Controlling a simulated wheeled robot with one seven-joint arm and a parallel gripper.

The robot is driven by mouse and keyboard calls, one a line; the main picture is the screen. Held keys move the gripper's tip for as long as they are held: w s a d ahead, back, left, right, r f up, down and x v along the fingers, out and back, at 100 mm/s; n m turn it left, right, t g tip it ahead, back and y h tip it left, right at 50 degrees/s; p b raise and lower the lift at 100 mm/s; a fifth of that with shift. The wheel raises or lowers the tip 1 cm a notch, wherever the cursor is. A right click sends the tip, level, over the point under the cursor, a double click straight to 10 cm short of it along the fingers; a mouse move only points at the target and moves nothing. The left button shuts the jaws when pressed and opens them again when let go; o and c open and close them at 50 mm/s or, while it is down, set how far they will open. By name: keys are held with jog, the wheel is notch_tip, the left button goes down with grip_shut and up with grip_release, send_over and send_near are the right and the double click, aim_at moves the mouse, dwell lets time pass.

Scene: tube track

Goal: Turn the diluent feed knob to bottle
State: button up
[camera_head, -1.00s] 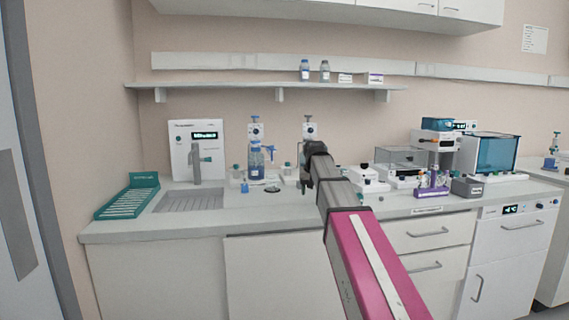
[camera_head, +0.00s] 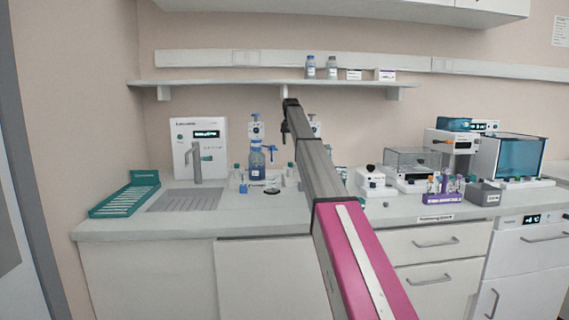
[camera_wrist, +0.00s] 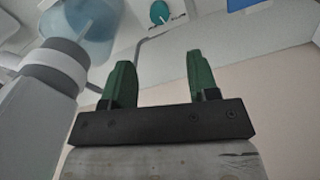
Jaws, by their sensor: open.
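A bottle with a blue dispenser head (camera_head: 257,160) stands on the counter. Behind it is a pale wall unit with a dark blue knob (camera_head: 256,128). A second, similar wall unit (camera_head: 315,127) is partly hidden by my arm. I cannot tell which knob is the diluent feed knob, nor read its setting. My gripper (camera_head: 285,127) is raised in front of the wall, right of the bottle and below the shelf. In the wrist view its two green fingers (camera_wrist: 160,82) are apart with nothing between them.
A white water unit with a tap (camera_head: 197,160) and a teal rack (camera_head: 127,195) are at the left. Small bottles (camera_head: 237,178) flank the dispenser bottle. A shelf (camera_head: 230,84) runs above. A balance (camera_head: 412,165) and a purple tube rack (camera_head: 443,196) are at the right.

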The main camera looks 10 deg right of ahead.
aim_at(290, 165)
jog(key=f, duration=1.1)
jog(key=shift+s+a, duration=0.1)
jog(key=shift+s, duration=0.15)
jog(key=c, duration=0.9)
